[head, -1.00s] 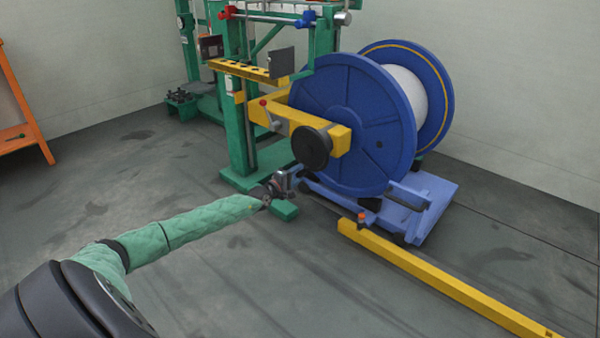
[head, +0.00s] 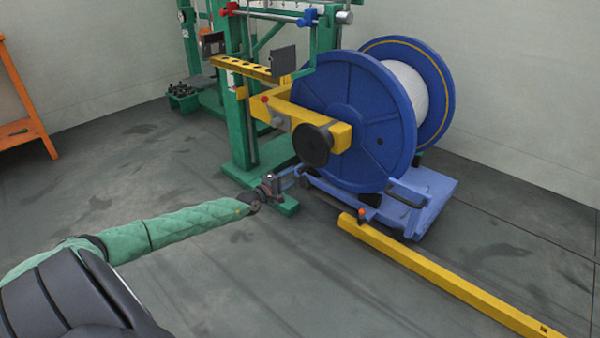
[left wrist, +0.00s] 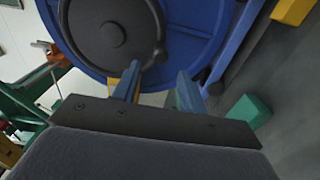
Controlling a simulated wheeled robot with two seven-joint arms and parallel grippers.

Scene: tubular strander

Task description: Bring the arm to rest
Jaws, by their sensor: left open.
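My left arm, in a green quilted sleeve, reaches in from the left in the head view. Its gripper (head: 286,180) is small there, in front of the foot of the green frame and the lower left of the blue reel. In the left wrist view the two fingers (left wrist: 155,92) stand apart with nothing between them. The blue reel (left wrist: 200,30) and a round dark hub (left wrist: 112,35) appear beyond the fingertips. My right gripper is not in view.
A blue reel (head: 350,120) wound with white stands on a blue cradle (head: 440,195). A green frame (head: 238,130) with a yellow arm (head: 285,112) is beside it. A yellow floor beam (head: 450,278) runs to the lower right. An orange table (head: 18,100) is far left. Front floor is clear.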

